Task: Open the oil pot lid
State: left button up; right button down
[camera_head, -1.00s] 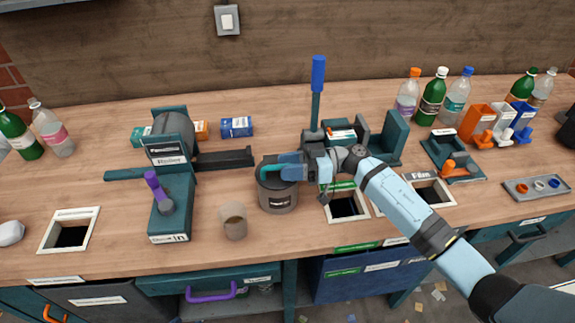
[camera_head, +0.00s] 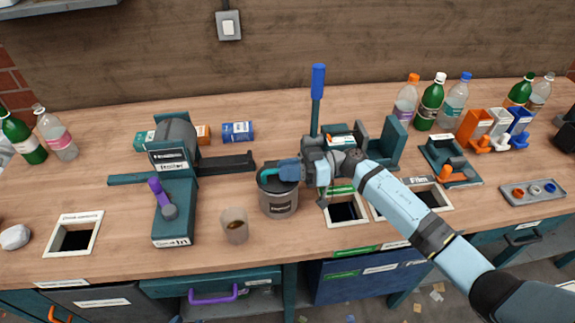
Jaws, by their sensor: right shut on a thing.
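The oil pot (camera_head: 279,206) is a dark grey cylinder with a small label, standing near the front middle of the worktop. Its teal lid handle (camera_head: 268,172) shows at the top left of the pot. My right gripper (camera_head: 284,173) reaches in from the right and is shut on the teal handle, just above the pot's rim. The gripper hides much of the lid, so I cannot tell whether the lid is raised. My left gripper is not in view.
A brown cup (camera_head: 234,228) stands close to the pot's left. A teal roller machine (camera_head: 175,209) is further left. A square opening (camera_head: 346,211) lies to the pot's right, and a tall blue-handled lever (camera_head: 317,82) rises behind. Several bottles stand at the back right.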

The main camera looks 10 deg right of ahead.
jog(key=r+m+p, duration=0.1)
jog(key=p, duration=0.2)
jog(key=w+r+m+p, duration=0.1)
jog(key=m+p, duration=0.1)
jog(key=p, duration=0.1)
jog(key=w+r+m+p, duration=0.1)
jog(key=p, duration=0.2)
jog(key=shift+m, duration=0.3)
jog(key=shift+w+p, duration=0.35)
jog(key=shift+p, duration=0.1)
jog(key=shift+w+r, duration=0.1)
jog(key=shift+w, duration=0.15)
jog(key=c, duration=1.1)
grip_release()
jog(key=shift+r, duration=0.1)
jog(key=shift+d, duration=0.1)
jog(key=shift+d+b, duration=1.3)
jog(key=shift+d, duration=5.55)
